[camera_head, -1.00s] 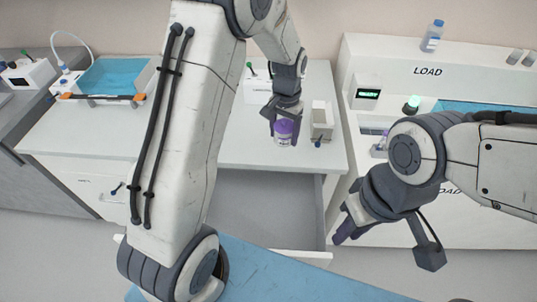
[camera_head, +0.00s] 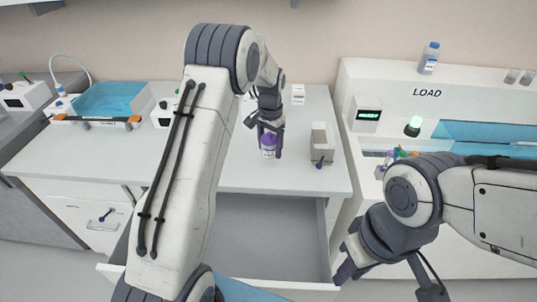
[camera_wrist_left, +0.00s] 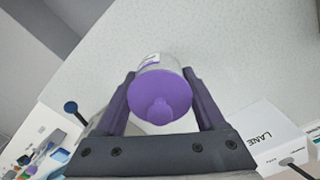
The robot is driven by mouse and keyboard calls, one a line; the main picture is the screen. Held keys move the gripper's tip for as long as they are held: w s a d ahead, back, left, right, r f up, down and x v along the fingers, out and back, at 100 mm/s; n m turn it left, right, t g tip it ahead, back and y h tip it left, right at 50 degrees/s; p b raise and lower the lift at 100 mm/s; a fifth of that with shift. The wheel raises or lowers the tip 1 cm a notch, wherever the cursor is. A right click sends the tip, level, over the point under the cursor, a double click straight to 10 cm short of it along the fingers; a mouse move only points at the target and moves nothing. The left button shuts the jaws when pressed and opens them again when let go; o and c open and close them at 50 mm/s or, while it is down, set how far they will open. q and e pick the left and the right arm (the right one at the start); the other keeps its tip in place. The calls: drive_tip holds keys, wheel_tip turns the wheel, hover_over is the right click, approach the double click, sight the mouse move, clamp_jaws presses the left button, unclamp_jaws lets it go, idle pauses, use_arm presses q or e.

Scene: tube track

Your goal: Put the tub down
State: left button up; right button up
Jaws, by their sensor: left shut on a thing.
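The tub is small, with a purple lid and a pale labelled body. It shows in the head view (camera_head: 268,149) at the front part of the white counter (camera_head: 235,177). In the left wrist view the tub (camera_wrist_left: 160,95) sits between the two fingers, its knobbed purple lid facing the camera. My left gripper (camera_head: 269,136) is shut on the tub from above and behind. I cannot tell whether the tub's base touches the counter. My right gripper (camera_head: 345,270) is at the lower right, away from the tub; its fingers are partly hidden by its wrist.
A grey block-like device (camera_head: 321,146) stands just right of the tub. An open drawer (camera_head: 265,235) juts out below the counter. A blue-filled tray (camera_head: 112,100) stands at the left. The LOAD machine (camera_head: 400,90) is at the right.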

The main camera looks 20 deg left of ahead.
sight(268, 163)
use_arm(q)
drive_tip(key=shift+w+a+f, duration=0.2)
drive_tip(key=shift+a+f, duration=0.2)
drive_tip(key=shift+f, duration=1.9)
drive_tip(key=shift+f, duration=0.2)
drive_tip(key=o, duration=1.3)
drive_tip(key=shift+o, duration=0.2)
drive_tip(key=shift+r, duration=0.15)
